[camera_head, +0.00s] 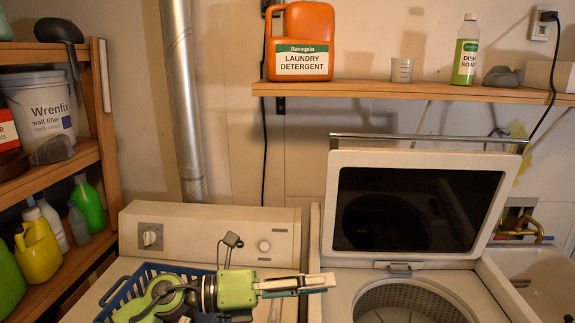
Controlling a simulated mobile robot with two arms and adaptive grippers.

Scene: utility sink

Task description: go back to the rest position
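My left gripper (318,281) is green with pale fingers and points to the right. It is low in the head view, in front of the dryer's panel and beside the open washer. The fingers show edge-on, so I cannot tell if they are open or shut. I see no object held at their tips. My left arm's green links pass over a blue basket (113,297) and hide much of it. My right gripper is not in view.
The washer lid (345,165) stands open above the drum (392,292). An orange detergent jug (302,42), a cup (402,70) and a dish soap bottle (466,50) stand on the wall shelf (350,88). A wooden rack (88,155) with bottles is at left; a sink (545,275) at right.

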